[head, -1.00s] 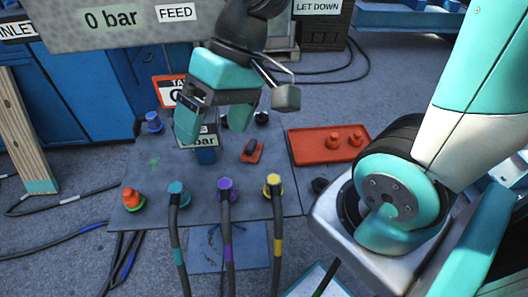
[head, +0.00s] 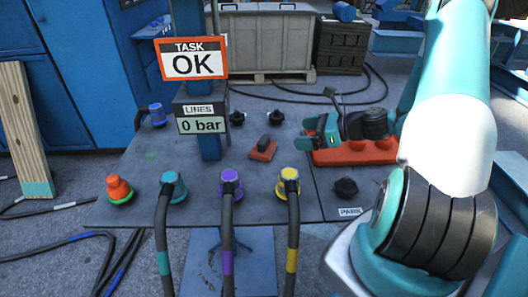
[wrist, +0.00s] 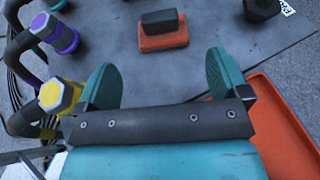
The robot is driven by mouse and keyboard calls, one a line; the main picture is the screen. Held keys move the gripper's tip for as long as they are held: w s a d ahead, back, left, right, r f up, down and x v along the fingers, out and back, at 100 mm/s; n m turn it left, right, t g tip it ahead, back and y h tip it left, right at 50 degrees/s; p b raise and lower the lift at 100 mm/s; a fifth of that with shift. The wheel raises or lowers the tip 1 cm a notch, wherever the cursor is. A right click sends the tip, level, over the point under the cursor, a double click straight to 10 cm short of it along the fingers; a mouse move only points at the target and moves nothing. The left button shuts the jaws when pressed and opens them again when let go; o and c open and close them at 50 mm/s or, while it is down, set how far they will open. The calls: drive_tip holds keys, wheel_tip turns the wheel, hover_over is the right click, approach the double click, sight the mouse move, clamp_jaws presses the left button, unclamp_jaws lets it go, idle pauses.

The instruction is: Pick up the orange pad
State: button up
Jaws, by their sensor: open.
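The orange pad (head: 262,152) lies on the grey plate right of the blue post and has a dark block-shaped handle on top. In the wrist view the pad (wrist: 163,42) lies ahead of the fingers, near the top middle. My gripper (head: 313,134) is to the right of the pad, near the left end of the orange-red tray. In the wrist view my gripper (wrist: 163,76) has its two teal fingers wide apart, with nothing between them. The fingers are apart from the pad.
The tray (head: 345,158) lies under my gripper. Purple (head: 231,184), teal (head: 173,187) and yellow (head: 289,181) capped hose connectors line the plate's front edge. The post carries an OK sign (head: 194,60). A black knob (head: 346,187) sits front right.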

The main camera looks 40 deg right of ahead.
sight(267, 139)
drive_tip(key=b+x, duration=0.1)
drive_tip(key=x, duration=0.7)
drive_tip(key=shift+w+f, duration=0.1)
drive_tip(key=shift+w, duration=0.05)
drive_tip(key=b+x, duration=0.1)
drive_tip(key=x, duration=0.4)
drive_tip(key=shift+a+f+b, duration=0.1)
drive_tip(key=shift+f+b, duration=0.1)
drive_tip(key=shift+b, duration=0.1)
drive_tip(key=shift+c, duration=0.2)
drive_tip(key=c, duration=1.1)
drive_tip(key=shift+o, duration=0.2)
drive_tip(key=shift+r, duration=0.15)
